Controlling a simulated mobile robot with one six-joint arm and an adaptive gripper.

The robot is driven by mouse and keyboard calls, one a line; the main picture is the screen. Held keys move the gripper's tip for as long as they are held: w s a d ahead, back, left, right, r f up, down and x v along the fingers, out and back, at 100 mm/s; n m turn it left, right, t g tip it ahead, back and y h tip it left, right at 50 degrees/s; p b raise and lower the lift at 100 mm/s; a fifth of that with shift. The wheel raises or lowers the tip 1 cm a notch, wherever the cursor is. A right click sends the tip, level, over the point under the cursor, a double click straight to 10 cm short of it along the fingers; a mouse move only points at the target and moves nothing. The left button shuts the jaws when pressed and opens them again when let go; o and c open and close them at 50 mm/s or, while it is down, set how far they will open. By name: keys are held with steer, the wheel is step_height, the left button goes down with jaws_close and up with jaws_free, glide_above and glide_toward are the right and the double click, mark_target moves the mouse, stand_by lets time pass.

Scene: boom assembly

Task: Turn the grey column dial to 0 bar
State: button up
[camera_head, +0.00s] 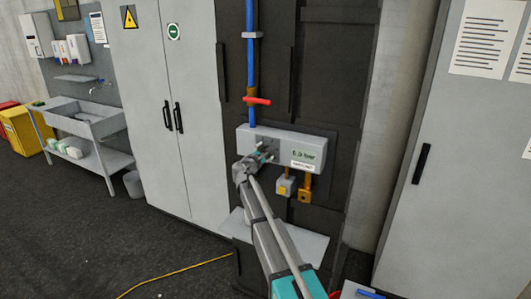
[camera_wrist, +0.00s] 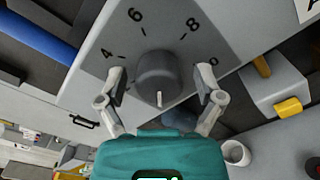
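The grey dial (camera_wrist: 158,72) sticks out of a light grey panel box (camera_head: 310,147) in the wrist view. Printed numbers 4, 6 and 8 show on the far side of the dial, with another partly hidden at right. A white mark on the dial's face lies toward the bottom of the picture. My gripper (camera_wrist: 161,76) is open, one finger on each side of the dial; I cannot tell whether they touch it. In the head view, my gripper (camera_head: 262,156) covers the dial at the box. The box has a small green readout, too small to read surely.
A blue pipe (camera_head: 251,62) with a red valve handle (camera_head: 257,100) runs down to the box. A grey block with a yellow button (camera_wrist: 289,107) hangs below it. Grey cabinets (camera_head: 165,60) stand left. A yellow cable (camera_head: 175,272) lies on the dark floor.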

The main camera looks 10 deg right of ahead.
stand_by(0.4)
steer(key=v, duration=1.2)
stand_by(0.3)
steer(key=s+d+f+m+g+y+b, duration=0.1)
steer(key=s+d+f+m+g, duration=0.5)
steer(key=s, duration=0.3)
steer(key=s+d+f+m+g+y+b, duration=0.1)
steer(key=s+d+f+m+g+b, duration=0.15)
steer(key=s+d+f+m, duration=0.45)
steer(key=s+a+f+m+g+y, duration=0.2)
steer(key=s+f+y, duration=0.1)
steer(key=s, duration=0.3)
steer(key=s+a+f+m+g+y, duration=0.2)
steer(key=s+f, duration=0.1)
steer(key=s, duration=0.4)
steer(key=s+a+f+m+g+y+b, duration=0.1)
steer(key=s+f+m+g+y, duration=0.1)
steer(key=s, duration=0.4)
step_height(320, 180, down, 2)
steer(key=shift+s+a+f+m+y, duration=0.1)
steer(key=shift+s+a+m+y, duration=0.35)
steer(key=shift+y, duration=0.35)
steer(key=shift+w, duration=0.1)
